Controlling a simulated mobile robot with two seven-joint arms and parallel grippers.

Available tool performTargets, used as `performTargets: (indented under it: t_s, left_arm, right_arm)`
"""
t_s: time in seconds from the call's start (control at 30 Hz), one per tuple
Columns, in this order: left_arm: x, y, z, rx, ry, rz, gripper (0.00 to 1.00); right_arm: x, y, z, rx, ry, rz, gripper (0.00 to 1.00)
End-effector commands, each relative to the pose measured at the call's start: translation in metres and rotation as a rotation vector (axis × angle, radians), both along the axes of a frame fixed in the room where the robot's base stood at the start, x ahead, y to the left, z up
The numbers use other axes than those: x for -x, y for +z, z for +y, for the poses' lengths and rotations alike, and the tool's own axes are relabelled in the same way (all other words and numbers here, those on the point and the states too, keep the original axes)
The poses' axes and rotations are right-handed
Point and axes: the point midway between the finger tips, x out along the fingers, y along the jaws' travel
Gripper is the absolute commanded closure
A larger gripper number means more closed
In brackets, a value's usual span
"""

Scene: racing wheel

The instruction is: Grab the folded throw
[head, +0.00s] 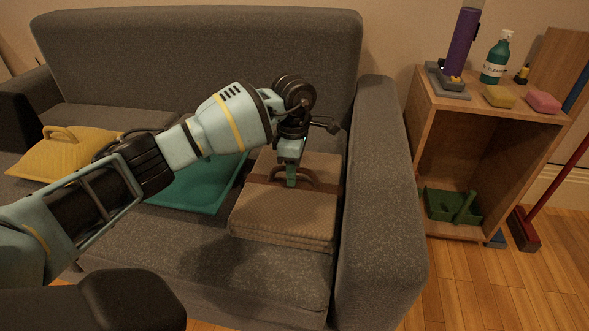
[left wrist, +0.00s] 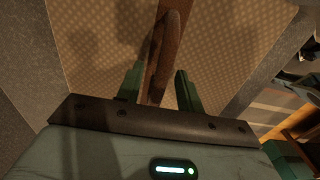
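The folded throw (head: 285,215) is a tan, patterned stack lying on the right end of the grey sofa seat, with a brown strap and an arched handle (head: 318,179) on top. My left gripper (head: 291,180) points down at the handle from above. In the left wrist view, the two green fingers of the left gripper (left wrist: 157,88) stand apart, one on each side of the brown handle (left wrist: 166,50). Gaps show between the fingers and the handle. The patterned throw (left wrist: 100,55) fills the background there. My right gripper is not in view.
A teal cushion (head: 200,188) and a yellow one with a handle (head: 62,155) lie left of the throw. The sofa's right armrest (head: 378,190) stands close beside the throw. A wooden shelf unit (head: 480,105) holding several items is further right.

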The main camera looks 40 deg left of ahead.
Motion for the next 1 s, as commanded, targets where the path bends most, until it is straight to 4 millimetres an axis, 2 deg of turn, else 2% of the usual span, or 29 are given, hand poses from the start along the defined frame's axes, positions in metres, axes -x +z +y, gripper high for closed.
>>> performTargets:
  t_s: [0.03, 0.3, 0.33, 1.0]
  left_arm:
    - [-0.0001, 0.0006, -0.0001, 0.0, 0.0, 0.0, 0.63]
    - [0.0, 0.0006, -0.0002, 0.0, 0.0, 0.0, 0.98]
    - [0.0, 0.0006, -0.0002, 0.0, 0.0, 0.0, 1.0]
    - [0.0, 0.0005, -0.0004, 0.0, 0.0, 0.0, 1.0]
  right_arm:
    - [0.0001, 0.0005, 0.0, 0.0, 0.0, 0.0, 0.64]
    - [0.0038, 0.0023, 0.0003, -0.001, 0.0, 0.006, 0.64]
    - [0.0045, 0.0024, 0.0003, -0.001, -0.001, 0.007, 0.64]
    - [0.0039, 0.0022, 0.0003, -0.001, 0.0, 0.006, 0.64]
